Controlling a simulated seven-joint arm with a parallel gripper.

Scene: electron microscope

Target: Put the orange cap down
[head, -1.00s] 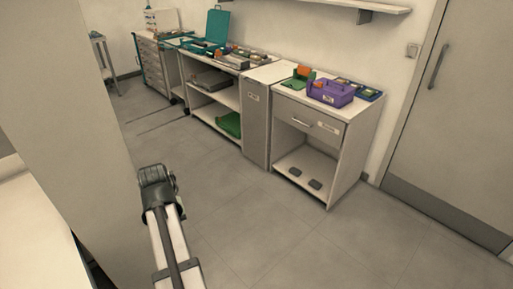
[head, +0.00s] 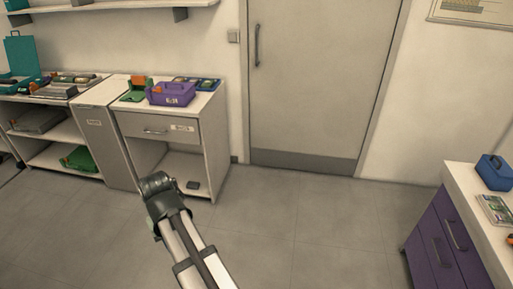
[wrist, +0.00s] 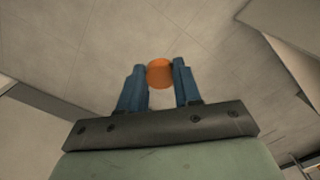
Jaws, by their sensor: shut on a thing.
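The orange cap (wrist: 160,73) is held between the two blue fingers of my gripper (wrist: 160,80) in the wrist view. The fingers are shut on its sides, and grey floor shows beyond it. In the head view the end of my arm (head: 160,187) is over the floor, in front of the white drawer cabinet. The fingers and the cap are hidden there behind the wrist.
A closed door (head: 318,80) is beyond. At right, a purple-drawer bench (head: 440,235) holds a blue box (head: 494,172). The floor between is clear.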

